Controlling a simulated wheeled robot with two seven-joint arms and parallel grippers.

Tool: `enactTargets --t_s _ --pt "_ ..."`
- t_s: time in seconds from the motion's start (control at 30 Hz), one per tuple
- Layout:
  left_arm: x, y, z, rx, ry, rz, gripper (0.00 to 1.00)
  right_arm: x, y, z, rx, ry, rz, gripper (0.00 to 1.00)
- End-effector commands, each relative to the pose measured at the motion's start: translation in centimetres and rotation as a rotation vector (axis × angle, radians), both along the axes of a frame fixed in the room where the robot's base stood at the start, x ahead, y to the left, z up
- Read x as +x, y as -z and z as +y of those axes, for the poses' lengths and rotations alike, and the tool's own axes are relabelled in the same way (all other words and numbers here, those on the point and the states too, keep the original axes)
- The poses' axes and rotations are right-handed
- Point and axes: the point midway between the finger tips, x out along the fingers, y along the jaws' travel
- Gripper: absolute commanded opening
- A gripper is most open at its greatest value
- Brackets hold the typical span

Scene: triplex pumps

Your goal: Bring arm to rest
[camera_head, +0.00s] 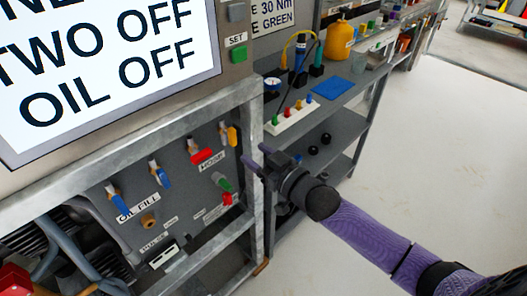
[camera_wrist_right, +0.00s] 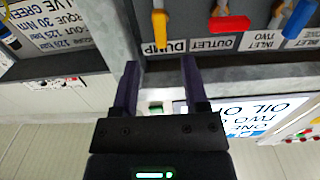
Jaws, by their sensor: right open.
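My right arm (camera_head: 375,238) is purple and comes in from the lower right in the head view. Its black gripper (camera_head: 257,160) is raised in front of the pump frame's right post, beside the valve panel (camera_head: 185,190). In the right wrist view the two purple fingers of the gripper (camera_wrist_right: 160,85) stand apart with nothing between them. Beyond them are a yellow valve handle (camera_wrist_right: 160,28), a red handle (camera_wrist_right: 230,23) and a blue handle (camera_wrist_right: 298,18), apparently untouched. My left gripper is not in view.
A large screen (camera_head: 105,60) reads "OIL OFF". A green SET button (camera_head: 238,54) is beside it. A grey shelf (camera_head: 345,98) holds a blue mat (camera_head: 331,88), a yellow container (camera_head: 340,40) and a white block with coloured pegs (camera_head: 290,117). Pale floor (camera_head: 440,150) on the right is clear.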

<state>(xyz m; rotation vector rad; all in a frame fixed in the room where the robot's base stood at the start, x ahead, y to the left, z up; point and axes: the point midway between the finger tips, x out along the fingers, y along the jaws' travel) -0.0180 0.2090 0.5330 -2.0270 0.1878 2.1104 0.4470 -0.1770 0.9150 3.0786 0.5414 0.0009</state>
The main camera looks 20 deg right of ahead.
Motion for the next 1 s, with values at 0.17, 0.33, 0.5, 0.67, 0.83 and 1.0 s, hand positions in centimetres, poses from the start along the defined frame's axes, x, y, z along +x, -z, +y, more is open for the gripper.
enactTargets --t_s 0.17,0.33,0.5,0.67,0.83,1.0 --pt "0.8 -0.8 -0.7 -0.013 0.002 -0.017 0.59 -2.1 -0.1 -0.7 -0.001 -0.001 0.000 0.57" --pt "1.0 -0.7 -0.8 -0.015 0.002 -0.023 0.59 -2.3 0.0 -0.8 -0.001 0.000 -0.001 0.57" --pt "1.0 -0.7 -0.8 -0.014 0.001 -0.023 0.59 -2.2 0.1 -0.8 0.000 0.000 -0.001 0.57" --pt "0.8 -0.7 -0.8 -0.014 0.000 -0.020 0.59 -2.3 1.2 -1.1 -0.009 0.015 0.026 0.57" --pt "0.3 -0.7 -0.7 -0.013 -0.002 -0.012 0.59 -6.2 13.6 -4.1 -0.118 0.156 0.342 0.57" --pt "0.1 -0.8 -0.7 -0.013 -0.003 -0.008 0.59 -18.0 27.7 -5.8 -0.271 0.241 0.792 0.57"
